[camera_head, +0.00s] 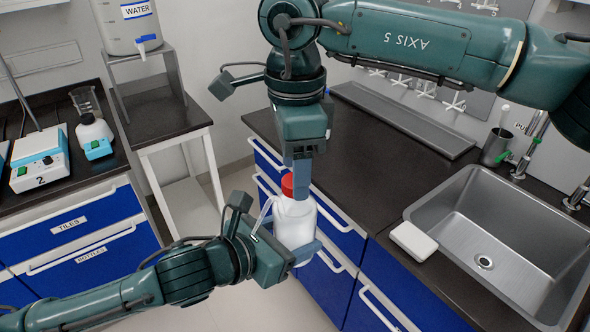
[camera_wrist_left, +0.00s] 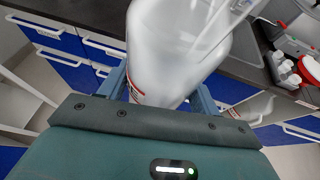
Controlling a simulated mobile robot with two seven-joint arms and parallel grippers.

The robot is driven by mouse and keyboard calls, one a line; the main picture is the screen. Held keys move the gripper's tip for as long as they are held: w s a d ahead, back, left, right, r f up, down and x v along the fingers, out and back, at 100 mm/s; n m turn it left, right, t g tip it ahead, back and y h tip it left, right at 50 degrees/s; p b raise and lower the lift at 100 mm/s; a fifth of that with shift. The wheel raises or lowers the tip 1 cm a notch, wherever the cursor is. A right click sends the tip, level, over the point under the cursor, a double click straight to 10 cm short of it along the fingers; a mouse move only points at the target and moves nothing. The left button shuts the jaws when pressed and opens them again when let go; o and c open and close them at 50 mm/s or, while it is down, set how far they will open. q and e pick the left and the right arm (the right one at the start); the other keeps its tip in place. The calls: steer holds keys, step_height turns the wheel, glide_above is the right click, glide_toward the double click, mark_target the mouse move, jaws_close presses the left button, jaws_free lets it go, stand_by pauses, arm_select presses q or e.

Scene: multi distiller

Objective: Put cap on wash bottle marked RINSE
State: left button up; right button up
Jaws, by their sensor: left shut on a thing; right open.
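A white wash bottle (camera_head: 293,222) is upright in my left gripper (camera_head: 290,250), which is shut around its body. In the left wrist view the bottle (camera_wrist_left: 175,50) stands between the fingers, with a pale tube at its upper right. Only an edge of its label shows, so I cannot read its marking. A red cap (camera_head: 287,186) is at the bottle's top; I cannot tell whether it is fully seated. My right gripper (camera_head: 299,180) points down from above, open, with its fingers around or right beside the cap.
The dark counter (camera_head: 385,170) with blue drawers lies behind and right of the bottle. A steel sink (camera_head: 490,235) and white sponge (camera_head: 413,241) are at right. A hotplate (camera_head: 40,160) and flask (camera_head: 92,130) stand on the left bench. Open floor lies below the bottle.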

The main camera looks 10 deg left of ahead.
step_height(320, 180, up, 10)
steer(key=shift+r, duration=0.25)
stand_by(0.5)
